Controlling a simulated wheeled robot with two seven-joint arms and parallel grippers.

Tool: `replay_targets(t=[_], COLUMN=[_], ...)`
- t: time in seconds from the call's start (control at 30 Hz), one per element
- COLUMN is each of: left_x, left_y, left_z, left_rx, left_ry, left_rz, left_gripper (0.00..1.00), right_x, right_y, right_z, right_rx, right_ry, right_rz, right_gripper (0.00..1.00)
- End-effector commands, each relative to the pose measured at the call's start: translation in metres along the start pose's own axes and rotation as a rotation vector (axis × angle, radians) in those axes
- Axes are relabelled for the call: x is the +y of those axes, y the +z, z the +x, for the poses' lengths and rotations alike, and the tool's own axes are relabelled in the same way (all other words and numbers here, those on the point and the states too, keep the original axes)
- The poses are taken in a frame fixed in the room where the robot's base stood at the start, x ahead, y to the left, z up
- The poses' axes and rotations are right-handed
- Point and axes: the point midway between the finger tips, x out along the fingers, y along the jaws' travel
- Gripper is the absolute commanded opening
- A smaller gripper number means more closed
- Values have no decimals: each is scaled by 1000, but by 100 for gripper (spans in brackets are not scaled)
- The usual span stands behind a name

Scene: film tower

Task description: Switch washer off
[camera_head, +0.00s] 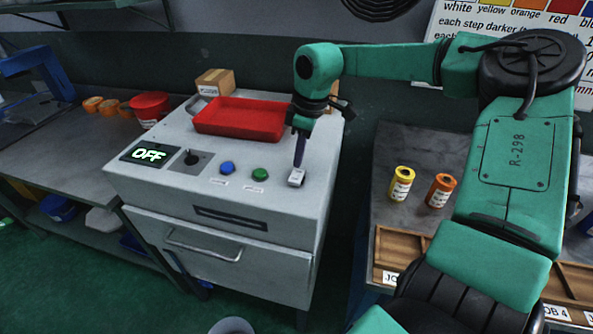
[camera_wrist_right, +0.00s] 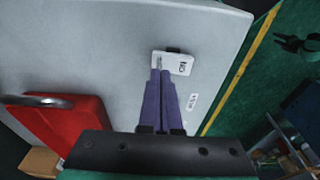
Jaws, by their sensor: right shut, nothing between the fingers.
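In the right wrist view the switch (camera_wrist_right: 180,62) shows the letters ON, turned round. My right gripper (camera_head: 299,164) is shut and empty, pointing down with its purple fingertips at the switch. In the right wrist view the tips (camera_wrist_right: 158,72) overlap the switch's edge; I cannot tell whether they press it. My left gripper is not seen in the head view.
A blue button (camera_head: 227,168), a green button (camera_head: 259,175) and a black knob (camera_head: 191,158) are left of the switch. A red tray (camera_head: 240,117) lies behind. Yellow (camera_head: 401,183) and orange (camera_head: 440,190) canisters stand on the right bench.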

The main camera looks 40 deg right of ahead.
Motion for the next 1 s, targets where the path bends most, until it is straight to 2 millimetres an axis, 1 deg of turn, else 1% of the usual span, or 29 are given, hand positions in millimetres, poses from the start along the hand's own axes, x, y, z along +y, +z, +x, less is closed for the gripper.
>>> replay_targets(t=[0.03,0.47,1.0], left_x=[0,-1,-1], left_y=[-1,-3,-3], left_z=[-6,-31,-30], left_rx=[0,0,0], left_ry=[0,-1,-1], left_rz=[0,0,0], left_gripper=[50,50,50], right_x=[0,0,0], right_y=[-1,-7,-8], right_z=[-9,-50,-51], right_rx=[1,0,1], right_ry=[1,1,0], right_rz=[0,1,1], right_gripper=[0,0,0])
